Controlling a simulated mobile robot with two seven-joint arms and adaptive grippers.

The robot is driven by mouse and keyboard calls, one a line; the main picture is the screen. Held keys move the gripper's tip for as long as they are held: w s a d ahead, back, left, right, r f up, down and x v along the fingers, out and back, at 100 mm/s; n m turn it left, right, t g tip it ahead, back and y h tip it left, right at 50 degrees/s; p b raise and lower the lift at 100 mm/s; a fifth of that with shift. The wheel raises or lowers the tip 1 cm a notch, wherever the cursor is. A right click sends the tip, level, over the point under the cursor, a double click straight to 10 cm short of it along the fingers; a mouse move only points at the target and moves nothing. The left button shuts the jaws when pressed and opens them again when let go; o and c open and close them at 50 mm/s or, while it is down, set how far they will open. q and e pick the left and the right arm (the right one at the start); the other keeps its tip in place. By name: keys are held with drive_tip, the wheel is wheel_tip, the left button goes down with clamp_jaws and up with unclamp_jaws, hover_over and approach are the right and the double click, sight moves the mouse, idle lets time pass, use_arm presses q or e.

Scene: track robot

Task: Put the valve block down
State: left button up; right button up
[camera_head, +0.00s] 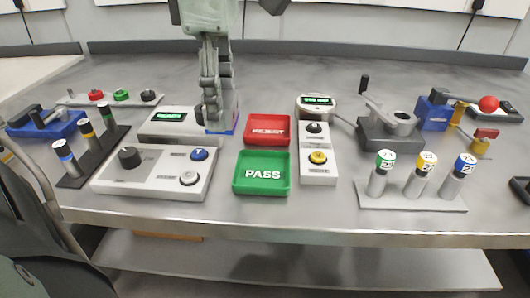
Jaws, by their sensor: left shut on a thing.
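My left gripper (212,118) hangs down from the top of the picture, left of centre, over the back of the test station. The fingers hide part of the block. It sits at the right end of the grey display unit (170,121); I cannot tell whether its underside touches anything. My right gripper is not in view.
A red REJECT tray (267,143) and a green PASS tray (250,186) stand to the right, both empty. A control box (150,186) lies in front. Capped cylinders (420,185) and a clamp fixture (390,138) stand farther right. The back middle of the table is clear.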

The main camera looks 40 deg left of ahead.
use_arm(q)
drive_tip(key=d+f, duration=0.1)
drive_tip(key=d, duration=0.1)
drive_tip(key=w+d+f, duration=0.1)
drive_tip(key=d, duration=0.1)
drive_tip(key=d+f, duration=0.1)
drive_tip(key=shift+w+d+f, duration=0.3)
drive_tip(key=shift+w+d, duration=0.05)
drive_tip(key=shift+d, duration=0.05)
drive_tip(key=shift+d+f, duration=0.15)
drive_tip(key=shift+d, duration=0.05)
wheel_tip(320, 180, down, 3)
drive_tip(key=shift+f, duration=0.45)
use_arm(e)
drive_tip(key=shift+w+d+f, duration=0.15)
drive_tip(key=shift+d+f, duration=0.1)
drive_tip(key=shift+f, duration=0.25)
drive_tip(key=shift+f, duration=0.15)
use_arm(q)
drive_tip(key=shift+w+f, duration=0.1)
